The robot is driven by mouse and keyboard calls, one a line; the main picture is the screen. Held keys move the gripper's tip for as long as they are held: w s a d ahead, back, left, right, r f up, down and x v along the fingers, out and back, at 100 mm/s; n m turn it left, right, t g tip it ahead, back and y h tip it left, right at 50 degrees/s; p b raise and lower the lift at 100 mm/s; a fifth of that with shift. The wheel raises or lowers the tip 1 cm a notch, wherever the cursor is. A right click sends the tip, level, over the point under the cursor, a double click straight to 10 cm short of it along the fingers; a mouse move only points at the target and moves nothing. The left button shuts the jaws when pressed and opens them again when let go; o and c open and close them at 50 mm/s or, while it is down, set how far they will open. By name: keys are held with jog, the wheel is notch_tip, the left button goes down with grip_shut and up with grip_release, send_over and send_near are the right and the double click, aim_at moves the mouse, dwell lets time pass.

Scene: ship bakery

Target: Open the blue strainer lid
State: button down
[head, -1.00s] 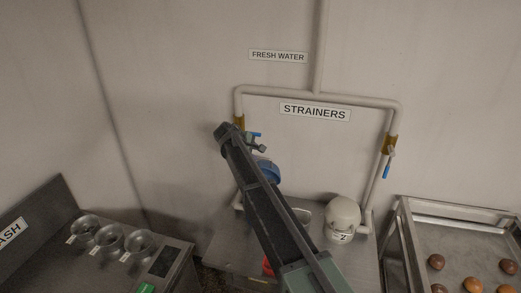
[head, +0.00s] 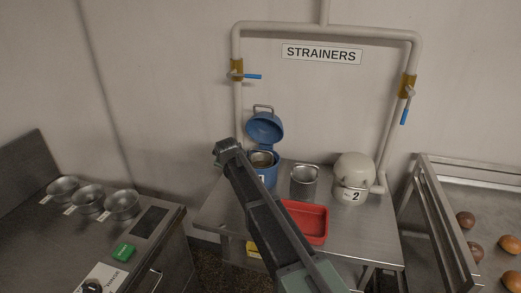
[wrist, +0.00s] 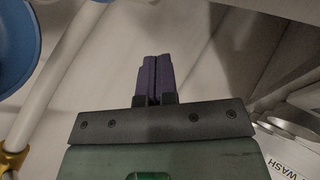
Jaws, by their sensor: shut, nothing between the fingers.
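The blue strainer (head: 268,176) stands on the steel bench below the left valve. Its blue lid (head: 266,129) is tilted up and back, with the metal handle at the top. A metal basket (head: 262,158) shows in the open mouth. My arm crosses in front of the strainer's lower left, hiding part of its body. The arm's end (head: 228,149) is left of the strainer, apart from the lid; the fingers are not clear there. In the wrist view my gripper (wrist: 154,61) is shut and empty. A blue rounded part (wrist: 12,40), of the strainer, shows at the left edge.
The cream strainer 2 (head: 353,178) is at the right of the bench, and an empty metal can (head: 304,182) is between the two. A red tray (head: 318,222) lies in front. Pipes (head: 238,105) with blue-handled valves rise behind. Steel bowls (head: 122,204) are at left.

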aim_at(262, 113)
jog(key=f+t+y+b, duration=0.1)
jog(key=s+a+f+t+y+b, duration=0.1)
jog(key=f+b, duration=0.1)
jog(key=a+f+m+t+y+b, duration=0.1)
jog(key=shift+s+a+f+y+b, duration=0.15)
jog(key=shift+s+a+y+b, duration=0.1)
jog(key=shift+y+b, duration=0.1)
jog(key=s+d+r+m+t+h+b, duration=0.1)
jog(key=s+d+r+m+t+h, duration=0.1)
jog(key=d+r+m+t+h, duration=0.45)
jog(key=s+d+r+m+t+h, duration=0.35)
jog(key=d+r+m+h, duration=0.3)
jog(key=m, duration=0.35)
jog(key=shift+n+t+y, duration=0.25)
jog(key=shift+t, duration=0.05)
jog(key=p+x, duration=0.2)
jog(key=x, duration=0.3)
jog(key=p+x, duration=0.2)
jog(key=x, duration=0.2)
jog(key=p+x, duration=0.2)
jog(key=x, duration=0.3)
jog(key=shift+w+a+r, duration=0.2)
jog(key=shift+w+a, duration=0.15)
